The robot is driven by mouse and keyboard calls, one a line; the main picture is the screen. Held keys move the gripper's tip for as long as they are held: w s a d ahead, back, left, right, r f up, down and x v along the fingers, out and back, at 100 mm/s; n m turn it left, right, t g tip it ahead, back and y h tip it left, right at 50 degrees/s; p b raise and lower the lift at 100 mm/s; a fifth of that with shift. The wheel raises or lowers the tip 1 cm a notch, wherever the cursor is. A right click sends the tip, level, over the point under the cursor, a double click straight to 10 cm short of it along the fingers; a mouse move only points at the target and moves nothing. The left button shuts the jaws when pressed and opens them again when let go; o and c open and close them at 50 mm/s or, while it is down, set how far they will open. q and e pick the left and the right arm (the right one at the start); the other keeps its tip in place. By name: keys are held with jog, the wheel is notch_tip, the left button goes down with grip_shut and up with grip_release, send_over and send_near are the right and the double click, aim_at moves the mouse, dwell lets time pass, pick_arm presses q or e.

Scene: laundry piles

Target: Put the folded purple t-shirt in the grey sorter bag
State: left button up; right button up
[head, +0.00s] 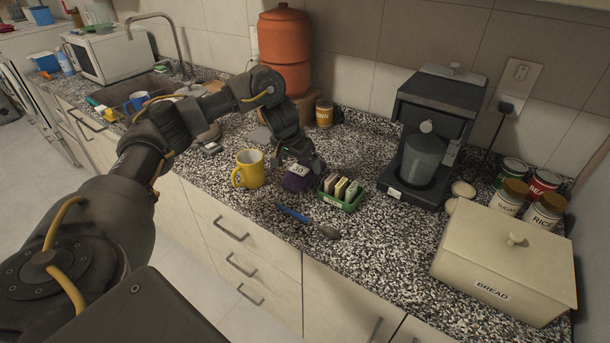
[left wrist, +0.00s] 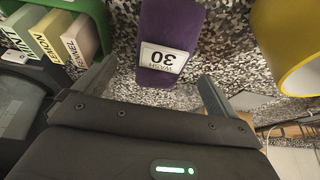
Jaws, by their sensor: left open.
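The folded purple t-shirt (head: 297,180) is a small bundle with a white tag reading 30, lying on the speckled counter. In the left wrist view the purple t-shirt (left wrist: 170,25) lies ahead, its tagged end reaching in between the two fingers. My left gripper (head: 302,160) is low over the t-shirt, and in its wrist view the gripper (left wrist: 157,80) is open, with speckled counter showing beside the cloth. I cannot tell whether a finger touches the cloth. The grey sorter bag is not in view. My right gripper is not in view.
A yellow mug (head: 249,170) stands close left of the t-shirt, and a green tea box (head: 341,200) close right. A blue-handled spoon (head: 300,215) lies in front. A coffee machine (head: 432,135) and a bread box (head: 505,262) stand right. An orange water pot (head: 285,50) stands behind.

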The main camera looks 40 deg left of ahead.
aim_at(302, 167)
pick_arm(q)
jog(key=shift+x, duration=2.7)
jog(key=shift+s, duration=0.1)
jog(key=c, duration=1.2)
jog(key=shift+c, duration=0.2)
